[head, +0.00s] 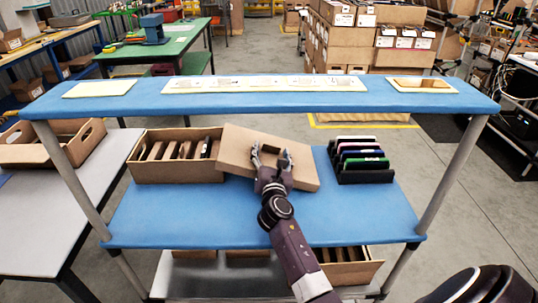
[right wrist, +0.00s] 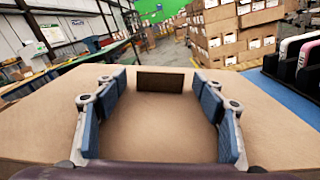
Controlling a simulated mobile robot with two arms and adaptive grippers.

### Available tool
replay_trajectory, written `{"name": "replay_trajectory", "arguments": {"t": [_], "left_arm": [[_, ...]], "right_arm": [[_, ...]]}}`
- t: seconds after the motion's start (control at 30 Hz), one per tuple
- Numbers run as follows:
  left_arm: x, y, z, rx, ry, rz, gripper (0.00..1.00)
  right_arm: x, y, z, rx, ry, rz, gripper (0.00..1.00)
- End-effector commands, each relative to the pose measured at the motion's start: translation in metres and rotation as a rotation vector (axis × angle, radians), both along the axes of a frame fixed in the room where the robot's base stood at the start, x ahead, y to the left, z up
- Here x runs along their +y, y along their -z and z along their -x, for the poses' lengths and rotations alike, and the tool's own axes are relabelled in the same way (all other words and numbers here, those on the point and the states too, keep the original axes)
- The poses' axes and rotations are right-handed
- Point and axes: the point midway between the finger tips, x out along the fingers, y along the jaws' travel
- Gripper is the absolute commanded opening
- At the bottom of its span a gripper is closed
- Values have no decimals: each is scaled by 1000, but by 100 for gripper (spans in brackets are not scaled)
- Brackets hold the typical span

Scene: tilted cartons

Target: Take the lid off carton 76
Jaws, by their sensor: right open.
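A brown cardboard piece (head: 237,149), a lid or a closed carton, lies tilted on the middle shelf. Its left end is higher and overlaps the right end of an open carton (head: 178,174) with dividers inside. I can read no number 76 on either. My right gripper (head: 270,150) is over the tilted piece, open. In the right wrist view the brown top (right wrist: 160,118) fills the lower part, and the open fingers (right wrist: 158,105) stand on both sides of a dark brown upright block or tab (right wrist: 160,82) beyond them. Contact is unclear. My left gripper is out of view.
A black rack (head: 362,160) with several coloured slabs stands close on the right. The blue upper shelf (head: 260,100) runs across behind the gripper, with cream plates on it. More cartons (head: 350,268) sit on the lower shelf. The middle shelf's front right (head: 370,220) is clear.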

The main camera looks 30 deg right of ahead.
Motion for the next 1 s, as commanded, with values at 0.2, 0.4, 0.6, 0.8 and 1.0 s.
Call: {"name": "replay_trajectory", "arguments": {"t": [0.2, 0.4, 0.6, 0.8, 1.0], "left_arm": [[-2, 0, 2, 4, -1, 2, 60], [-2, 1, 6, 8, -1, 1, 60], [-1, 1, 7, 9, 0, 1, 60], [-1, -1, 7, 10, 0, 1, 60], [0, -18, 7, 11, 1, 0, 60]], "right_arm": [[0, 0, 0, 0, 0, 0, 56], [0, 0, 0, 0, 0, 0, 34], [0, 0, 0, -1, 0, 0, 14], [0, -4, 0, -2, 1, 1, 13], [0, -37, 0, -4, 0, 4, 13]]}}
